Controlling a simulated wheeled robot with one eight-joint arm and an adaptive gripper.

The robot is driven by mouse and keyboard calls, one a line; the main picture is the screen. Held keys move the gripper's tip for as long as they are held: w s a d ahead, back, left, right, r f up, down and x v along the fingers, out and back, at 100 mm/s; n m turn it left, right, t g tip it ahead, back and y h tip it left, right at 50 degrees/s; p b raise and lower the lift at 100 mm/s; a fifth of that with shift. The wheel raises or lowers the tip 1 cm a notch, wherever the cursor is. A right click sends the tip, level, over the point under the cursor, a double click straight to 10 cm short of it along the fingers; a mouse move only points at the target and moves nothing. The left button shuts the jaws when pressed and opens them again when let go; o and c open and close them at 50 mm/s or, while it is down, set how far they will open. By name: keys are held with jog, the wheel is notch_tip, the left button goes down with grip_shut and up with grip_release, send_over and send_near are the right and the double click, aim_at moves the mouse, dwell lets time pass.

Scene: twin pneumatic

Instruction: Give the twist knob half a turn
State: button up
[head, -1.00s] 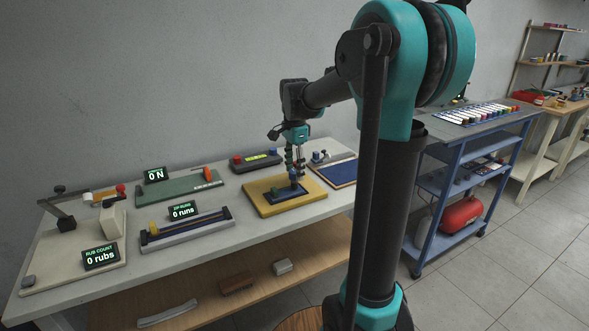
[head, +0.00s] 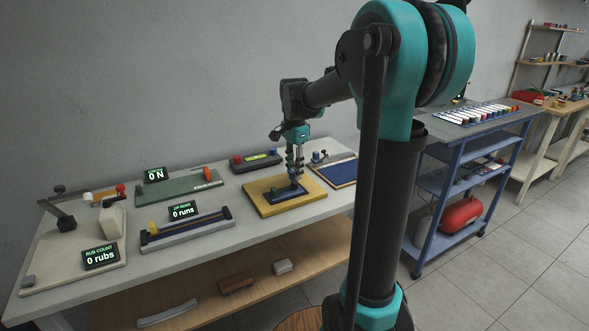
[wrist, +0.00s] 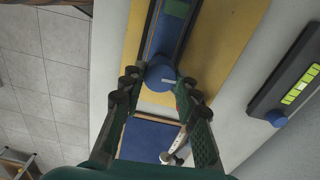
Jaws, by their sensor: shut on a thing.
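The twist knob (wrist: 158,76) is round and blue with a white pointer mark toward the right in the wrist view. It sits at the end of a dark strip on a yellow board (wrist: 225,30). The board also shows on the bench in the head view (head: 311,198). My gripper (wrist: 160,80) points down over the knob with one finger on each side, shut on it. In the head view my gripper (head: 295,165) stands over the board and its fingers partly hide the knob.
A blue panel (head: 340,174) in a frame lies right of the board. A dark box (head: 256,160) with a yellow-green display stands behind it. A slider rail (head: 187,232) lies to the left. A blue cart (head: 455,165) stands to the right.

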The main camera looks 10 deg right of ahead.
jog(key=n, duration=0.8)
jog(key=shift+n, duration=0.4)
jog(key=n, duration=0.4)
jog(key=shift+n, duration=0.3)
jog(key=n, duration=1.3)
jog(key=shift+n, duration=0.3)
jog(key=n, duration=0.4)
jog(key=shift+n, duration=2)
